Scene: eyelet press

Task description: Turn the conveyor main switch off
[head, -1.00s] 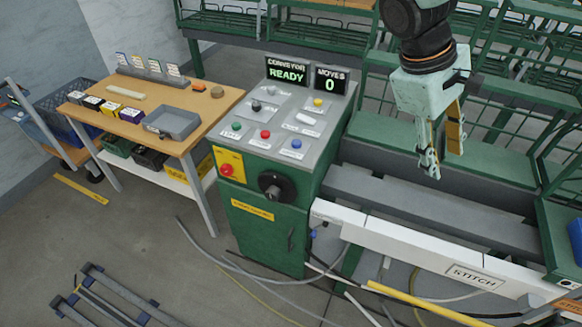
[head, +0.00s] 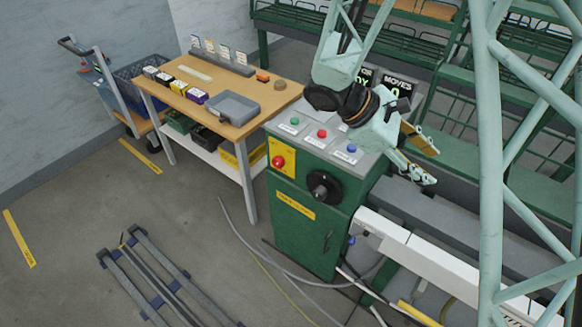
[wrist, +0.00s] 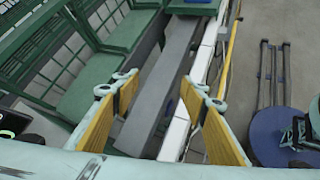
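The green conveyor control cabinet (head: 305,222) stands in the middle of the head view. A large black rotary switch (head: 322,188) sits on its front face, right of a red button on a yellow plate; its exact setting is too small to tell. My gripper (head: 422,160) is open and empty, pointing right, beyond the cabinet's right side and above the conveyor. It is apart from the switch. In the wrist view my gripper (wrist: 163,95) shows two spread yellow-padded fingers with nothing between them. My arm hides part of the console top and its display.
A white conveyor rail (head: 400,240) runs to the right.

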